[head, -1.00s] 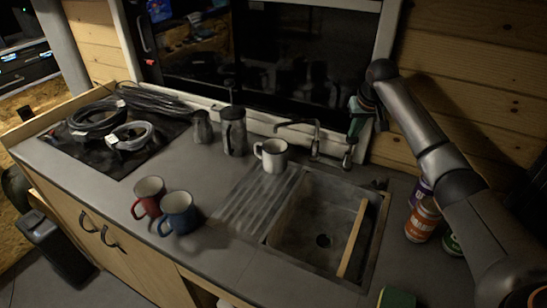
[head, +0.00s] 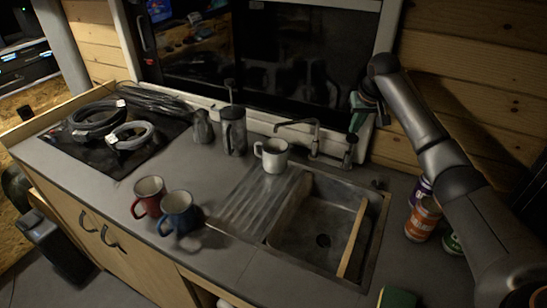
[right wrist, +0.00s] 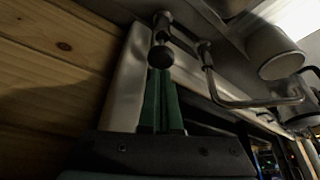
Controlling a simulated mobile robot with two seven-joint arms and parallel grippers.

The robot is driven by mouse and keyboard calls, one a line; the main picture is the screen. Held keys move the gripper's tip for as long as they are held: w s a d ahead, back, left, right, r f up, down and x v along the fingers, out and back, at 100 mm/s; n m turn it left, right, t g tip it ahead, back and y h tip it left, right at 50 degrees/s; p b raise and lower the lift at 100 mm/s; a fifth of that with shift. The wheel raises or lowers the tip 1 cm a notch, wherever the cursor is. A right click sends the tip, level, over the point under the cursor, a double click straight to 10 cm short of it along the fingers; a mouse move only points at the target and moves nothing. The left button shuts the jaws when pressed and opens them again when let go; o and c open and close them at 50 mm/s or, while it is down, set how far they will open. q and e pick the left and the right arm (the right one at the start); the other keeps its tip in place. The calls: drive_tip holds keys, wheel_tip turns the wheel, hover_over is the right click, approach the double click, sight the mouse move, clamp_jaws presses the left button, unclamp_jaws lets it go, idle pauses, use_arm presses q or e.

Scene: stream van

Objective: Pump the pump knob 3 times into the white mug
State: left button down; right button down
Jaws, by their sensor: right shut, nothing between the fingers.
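The white mug (head: 271,155) stands upright on the drainboard beside the sink, close to the tip of the bent metal spout (head: 297,124). The pump knob (head: 350,141) tops a short metal post behind the sink, right of the spout. My right gripper (head: 354,128) has its green fingers shut and empty, pointing down just above the knob. In the right wrist view the dark round knob (right wrist: 160,57) is just beyond the shut fingertips; I cannot tell if they touch. The mug also shows there (right wrist: 273,50). My left gripper is out of view.
The sink (head: 310,225) holds a wooden strip along its right side. Cans (head: 422,218) stand right, near my right arm. The window frame is close behind the gripper.

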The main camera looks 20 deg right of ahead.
sight(353, 138)
drive_tip(key=shift+f, duration=2.4)
drive_tip(key=shift+r, duration=2.5)
drive_tip(key=shift+r, duration=0.15)
wheel_tip(353, 138, up, 6)
drive_tip(key=shift+f, duration=0.1)
